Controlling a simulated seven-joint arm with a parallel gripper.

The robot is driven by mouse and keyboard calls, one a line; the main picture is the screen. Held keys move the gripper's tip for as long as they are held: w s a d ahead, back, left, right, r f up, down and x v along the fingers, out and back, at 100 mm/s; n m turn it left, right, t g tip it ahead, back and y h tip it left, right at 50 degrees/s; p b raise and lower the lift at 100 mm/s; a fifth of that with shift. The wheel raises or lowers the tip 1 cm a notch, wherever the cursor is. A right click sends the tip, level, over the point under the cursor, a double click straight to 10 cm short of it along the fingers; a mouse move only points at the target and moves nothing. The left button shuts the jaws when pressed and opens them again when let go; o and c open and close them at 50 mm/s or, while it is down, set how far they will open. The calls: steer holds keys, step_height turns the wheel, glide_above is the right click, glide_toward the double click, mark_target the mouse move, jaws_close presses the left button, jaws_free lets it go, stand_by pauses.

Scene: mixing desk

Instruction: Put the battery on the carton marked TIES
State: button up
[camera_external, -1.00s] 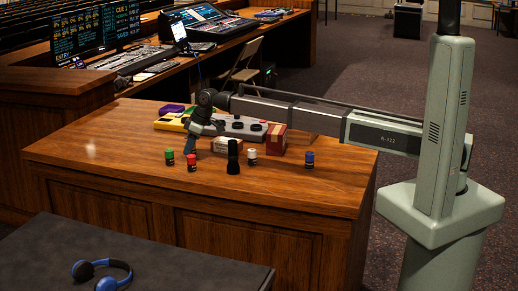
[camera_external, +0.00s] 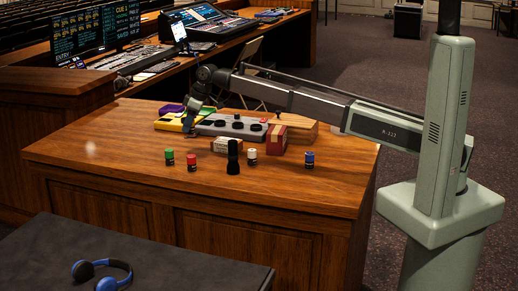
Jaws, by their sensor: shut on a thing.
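My gripper (camera_external: 187,127) hangs over the back left of the wooden desk (camera_external: 110,160), in front of a yellow thing. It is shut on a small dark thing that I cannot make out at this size. Several short cylinders stand upright at the front: green-topped (camera_external: 169,157), red-topped (camera_external: 192,162), white-topped (camera_external: 252,158) and blue-topped (camera_external: 310,159). I cannot tell which, if any, is the battery. A low pale-and-brown carton (camera_external: 225,145) and a taller red carton (camera_external: 276,139) stand mid-desk. Their lettering is too small to read, so I cannot tell which is marked TIES.
A black upright cylinder (camera_external: 233,158) stands before the low carton. A grey box with black knobs (camera_external: 232,126), the yellow thing (camera_external: 168,123), a purple thing (camera_external: 171,108) and a light wooden box (camera_external: 298,128) fill the back. The desk's front left is clear.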

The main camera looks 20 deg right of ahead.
steer(key=shift+r, duration=0.35)
steer(key=shift+w+d+r, duration=0.15)
steer(key=w+d+r+m, duration=0.1)
steer(key=w+d+r, duration=0.35)
steer(key=d, duration=0.35)
step_height(320, 180, up, 4)
steer(key=m+t+h, duration=0.2)
steer(key=m, duration=0.5)
glide_above(272, 128)
steer(key=s, duration=0.2)
steer(key=shift+d+f, duration=0.2)
steer(key=shift+f, duration=4.65)
